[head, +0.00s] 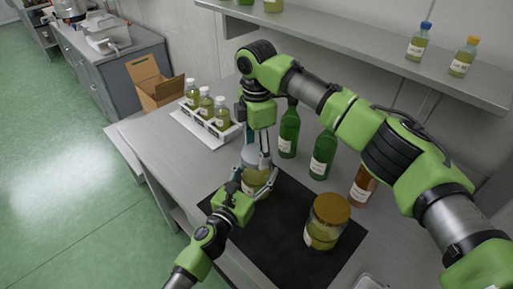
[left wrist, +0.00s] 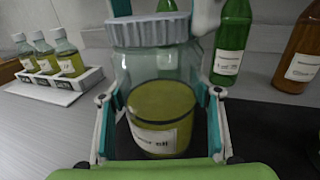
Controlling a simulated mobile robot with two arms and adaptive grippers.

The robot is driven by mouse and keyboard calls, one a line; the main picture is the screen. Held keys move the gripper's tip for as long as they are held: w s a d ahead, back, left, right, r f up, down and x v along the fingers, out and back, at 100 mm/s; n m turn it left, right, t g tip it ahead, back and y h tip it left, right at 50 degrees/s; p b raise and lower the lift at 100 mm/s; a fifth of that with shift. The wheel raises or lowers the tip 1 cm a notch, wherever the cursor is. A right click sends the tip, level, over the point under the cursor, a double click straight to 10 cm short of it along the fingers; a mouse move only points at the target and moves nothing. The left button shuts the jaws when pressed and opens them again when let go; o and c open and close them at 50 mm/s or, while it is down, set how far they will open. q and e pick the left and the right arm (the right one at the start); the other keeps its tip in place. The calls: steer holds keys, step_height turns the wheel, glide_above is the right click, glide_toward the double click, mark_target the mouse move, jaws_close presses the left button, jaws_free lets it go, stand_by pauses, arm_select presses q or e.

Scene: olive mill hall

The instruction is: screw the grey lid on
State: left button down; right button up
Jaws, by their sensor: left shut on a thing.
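A glass jar (head: 256,177) with yellow-green contents and a white label stands upright at the far end of the black mat (head: 275,243). My left gripper (head: 252,183) is shut around its body; in the left wrist view, its fingers press both sides of the jar (left wrist: 160,100). The grey ribbed lid (left wrist: 152,32) is on the jar's mouth and looks about level. Its thread is hidden. My right gripper (head: 254,150) is above the jar, pointing down, with its fingers at the lid. I cannot tell whether they grip it.
A second jar with a gold lid (head: 331,209) stands on the mat. Green bottles (head: 322,156) and a brown bottle (head: 362,186) stand behind. A white rack (head: 218,133) of small bottles and a cardboard box (head: 158,90) are at the left. A shelf (head: 385,62) runs above.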

arm_select(q)
steer(key=shift+s+d+f, duration=0.1)
steer(key=shift+f, duration=0.1)
arm_select(e)
steer(key=m, duration=0.5)
steer(key=shift+f, duration=0.1)
steer(key=m, duration=0.8)
steer(key=shift+m, duration=0.4)
steer(key=m, duration=0.5)
steer(key=o, duration=1.3)
step_height(320, 180, up, 12)
